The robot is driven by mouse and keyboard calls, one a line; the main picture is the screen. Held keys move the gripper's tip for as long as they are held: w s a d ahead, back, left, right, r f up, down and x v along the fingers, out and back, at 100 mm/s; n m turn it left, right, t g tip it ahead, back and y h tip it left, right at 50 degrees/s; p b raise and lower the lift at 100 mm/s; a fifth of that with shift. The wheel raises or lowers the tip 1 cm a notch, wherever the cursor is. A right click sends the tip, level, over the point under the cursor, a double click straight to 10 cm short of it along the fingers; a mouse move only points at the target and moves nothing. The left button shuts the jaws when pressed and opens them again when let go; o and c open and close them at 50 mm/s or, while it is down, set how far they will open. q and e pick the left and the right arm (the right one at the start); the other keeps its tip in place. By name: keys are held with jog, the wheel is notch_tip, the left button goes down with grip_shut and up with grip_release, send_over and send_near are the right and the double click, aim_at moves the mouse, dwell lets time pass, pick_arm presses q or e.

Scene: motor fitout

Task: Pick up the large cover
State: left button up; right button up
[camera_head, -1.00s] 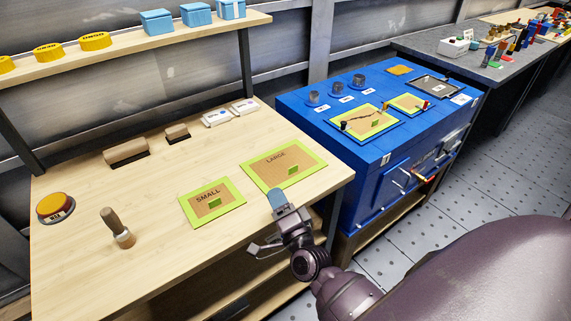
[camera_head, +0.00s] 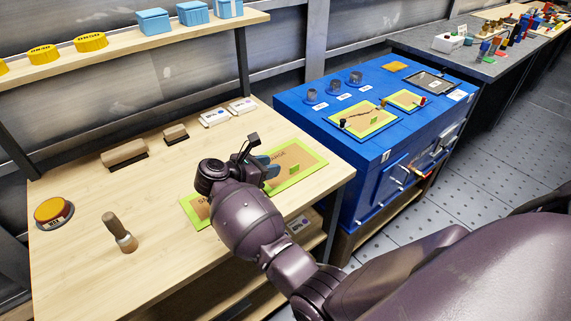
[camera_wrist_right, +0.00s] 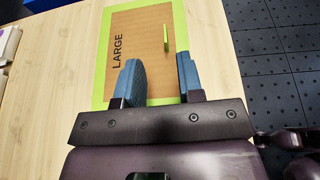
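The large cover (camera_head: 312,158) is a brown panel with a lime green border and the word LARGE. It lies flat on the wooden table near its right edge, partly hidden by my right arm in the head view. A small green upright handle (camera_head: 294,168) stands on it. In the right wrist view, the large cover (camera_wrist_right: 140,68) lies ahead of my right gripper (camera_wrist_right: 160,72), whose blue fingers are apart with nothing between them. The handle (camera_wrist_right: 166,38) is beyond the fingertips. My right gripper (camera_head: 267,166) hangs over the cover's left part. My left gripper is out of view.
The small cover (camera_head: 190,212) is mostly hidden under my right arm. A wooden-handled tool (camera_head: 120,233) and an orange button (camera_head: 53,212) are at the left. A blue cabinet (camera_head: 340,182) with two green-edged panels stands right of the table.

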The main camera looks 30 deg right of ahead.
aim_at(285, 161)
jog(key=shift+d+f, duration=0.2)
jog(key=shift+d, duration=0.05)
jog(key=shift+s+f+p+x, duration=0.1)
jog(key=shift+p+x, duration=0.05)
jog(key=shift+x, duration=2.3)
jog(key=shift+s+f+p+x, duration=0.1)
jog(key=shift+p+x, duration=0.05)
jog(key=shift+x, duration=2.35)
grip_shut()
